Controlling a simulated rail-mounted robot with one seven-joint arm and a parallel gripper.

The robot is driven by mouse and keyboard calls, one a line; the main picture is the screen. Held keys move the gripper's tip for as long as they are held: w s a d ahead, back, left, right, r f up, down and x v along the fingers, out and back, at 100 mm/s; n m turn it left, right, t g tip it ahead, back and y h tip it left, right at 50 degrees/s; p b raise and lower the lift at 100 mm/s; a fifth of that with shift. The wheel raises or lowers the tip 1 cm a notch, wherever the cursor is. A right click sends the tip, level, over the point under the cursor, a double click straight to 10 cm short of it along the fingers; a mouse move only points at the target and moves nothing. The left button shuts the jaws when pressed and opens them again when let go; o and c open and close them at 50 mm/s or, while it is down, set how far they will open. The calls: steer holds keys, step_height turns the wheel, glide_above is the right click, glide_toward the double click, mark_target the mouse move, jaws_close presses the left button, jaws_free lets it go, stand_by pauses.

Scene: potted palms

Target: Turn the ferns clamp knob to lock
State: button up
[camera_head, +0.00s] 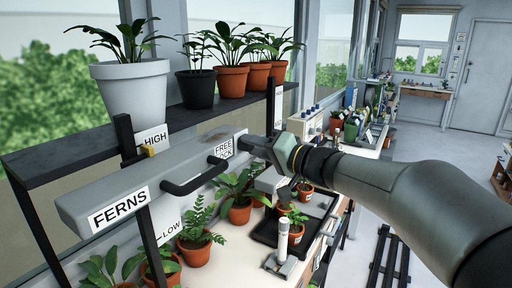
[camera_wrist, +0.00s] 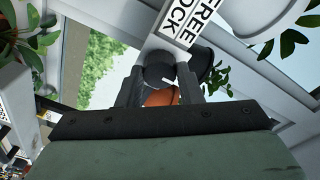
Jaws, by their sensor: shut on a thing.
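The grey ferns bar (camera_head: 170,180) carries a FERNS label and a black handle (camera_head: 195,180). Its clamp knob (camera_head: 243,143) is dark and sits at the bar's right end, beside the FREE/LOCK label (camera_head: 223,148). My gripper (camera_head: 262,148) is at that end, with its fingers shut on the knob. In the wrist view the round dark knob (camera_wrist: 158,67) shows between the fingertips, with a small white mark near its lower edge. The FREE/LOCK label (camera_wrist: 190,20) is just above it. The head view does not show clearly which word the knob points to.
A dark shelf (camera_head: 60,148) behind the bar holds several potted plants. A HIGH label (camera_head: 152,138) and yellow pointer (camera_head: 148,151) are at the left upright; a LOW label (camera_head: 170,228) is lower. Potted ferns (camera_head: 197,245) stand below on the bench. Open floor lies right.

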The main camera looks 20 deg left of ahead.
steer(key=shift+m+b, duration=0.3)
steer(key=m+g+p, duration=0.1)
steer(key=m, duration=1.5)
steer(key=shift+w+r+g+p, duration=0.15)
steer(key=shift+g+p, duration=0.2)
steer(key=shift+g, duration=0.05)
steer(key=o, duration=1)
steer(key=shift+d, duration=0.1)
steer(key=b+v, duration=0.1)
steer(key=v, duration=0.4)
steer(key=b+v, duration=0.1)
steer(key=v, duration=0.5)
steer(key=b+v, duration=0.1)
steer(key=v, duration=0.5)
steer(key=shift+d+r, duration=0.1)
steer(key=shift+r, duration=0.25)
steer(key=shift+h, duration=0.3)
